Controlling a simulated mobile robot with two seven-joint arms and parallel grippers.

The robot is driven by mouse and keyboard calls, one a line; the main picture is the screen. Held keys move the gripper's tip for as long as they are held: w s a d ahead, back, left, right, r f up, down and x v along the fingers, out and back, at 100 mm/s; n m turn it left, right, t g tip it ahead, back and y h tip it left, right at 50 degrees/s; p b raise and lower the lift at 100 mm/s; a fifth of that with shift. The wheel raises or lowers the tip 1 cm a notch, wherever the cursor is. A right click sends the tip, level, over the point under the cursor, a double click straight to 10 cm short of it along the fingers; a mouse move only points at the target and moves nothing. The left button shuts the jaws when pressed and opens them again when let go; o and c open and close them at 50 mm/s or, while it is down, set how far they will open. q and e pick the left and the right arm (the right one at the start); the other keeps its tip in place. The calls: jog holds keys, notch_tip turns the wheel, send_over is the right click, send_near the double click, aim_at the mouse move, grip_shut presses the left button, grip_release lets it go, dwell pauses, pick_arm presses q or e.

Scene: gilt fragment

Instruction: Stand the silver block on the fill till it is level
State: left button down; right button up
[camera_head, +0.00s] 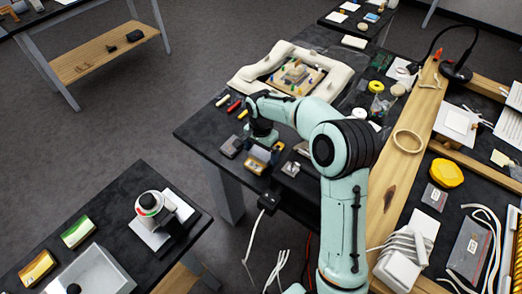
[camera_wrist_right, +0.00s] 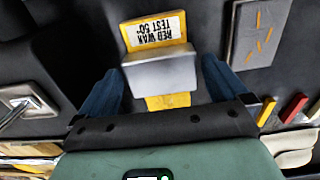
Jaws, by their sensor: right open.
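My right gripper (camera_wrist_right: 163,66) is open, with one blue finger on each side of the block and a gap to each. In the head view my right gripper (camera_head: 262,153) is low over the near left part of the dark bench. The gilt fragment (camera_head: 294,74) sits in a pale padded surround (camera_head: 247,76) farther back. I cannot make out the fill on it. My left gripper is not in view.
A grey slab with orange marks (camera_wrist_right: 258,32) lies beside the block. Red and yellow sticks (camera_head: 234,105) lie between my gripper and the padding. A small metal piece (camera_head: 291,168) sits to the right.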

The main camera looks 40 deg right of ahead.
aim_at(261, 153)
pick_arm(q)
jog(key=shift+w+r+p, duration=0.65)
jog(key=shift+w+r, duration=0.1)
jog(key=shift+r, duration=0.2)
pick_arm(e)
notch_tip(261, 153, up, 12)
jog(key=shift+r, duration=0.15)
